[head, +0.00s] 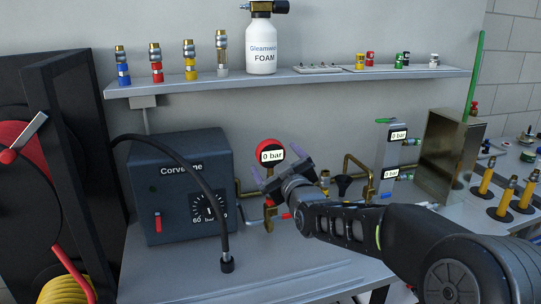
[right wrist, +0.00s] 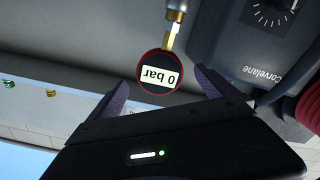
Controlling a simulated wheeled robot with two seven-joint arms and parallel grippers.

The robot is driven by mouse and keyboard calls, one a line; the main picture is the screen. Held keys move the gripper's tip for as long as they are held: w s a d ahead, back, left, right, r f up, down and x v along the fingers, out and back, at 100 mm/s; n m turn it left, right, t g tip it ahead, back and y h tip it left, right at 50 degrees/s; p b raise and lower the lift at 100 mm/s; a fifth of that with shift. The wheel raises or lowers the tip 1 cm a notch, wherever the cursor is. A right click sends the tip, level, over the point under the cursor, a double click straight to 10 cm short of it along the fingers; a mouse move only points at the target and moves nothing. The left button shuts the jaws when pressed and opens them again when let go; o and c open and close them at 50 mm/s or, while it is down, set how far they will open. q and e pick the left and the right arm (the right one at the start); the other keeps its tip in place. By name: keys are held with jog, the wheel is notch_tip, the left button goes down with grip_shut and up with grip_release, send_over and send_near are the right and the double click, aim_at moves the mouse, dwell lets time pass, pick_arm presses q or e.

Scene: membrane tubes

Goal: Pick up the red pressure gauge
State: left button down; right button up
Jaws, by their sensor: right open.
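The red pressure gauge (head: 269,146) is a round red-rimmed dial with a "0 bar" label, upright on brass pipework beside the dark Corvelane box. In the right wrist view the gauge (right wrist: 159,71) appears upside down on its brass stem. My right gripper (head: 280,168) is open, its purple fingers close to the gauge in the head view. In the right wrist view the open fingers of the right gripper (right wrist: 162,90) lie to either side of the gauge, with visible space between them and its rim. My left gripper is not in view.
The Corvelane box (head: 180,188) stands left of the gauge, with a black hose hanging in front. Brass pipes (head: 350,168) and a grey block with "0 bar" labels (head: 398,135) stand to the right. A shelf (head: 290,80) with a foam bottle (head: 261,45) runs above.

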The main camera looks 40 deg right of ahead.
aim_at(272, 155)
jog(key=shift+w+d+r+p, duration=0.1)
jog(key=shift+w+d+p, duration=0.05)
jog(key=shift+w+p, duration=0.3)
jog(key=p+x, duration=0.1)
jog(key=x, duration=0.2)
jog(key=shift+w+p, duration=0.25)
jog(key=shift+p, duration=0.1)
jog(key=shift+w+d, duration=0.2)
jog(key=shift+w, duration=0.2)
jog(key=shift+c, duration=0.3)
jog(key=c, duration=1.7)
notch_tip(272, 155, up, 10)
jog(key=shift+r+b, duration=0.1)
jog(key=shift+b, duration=0.5)
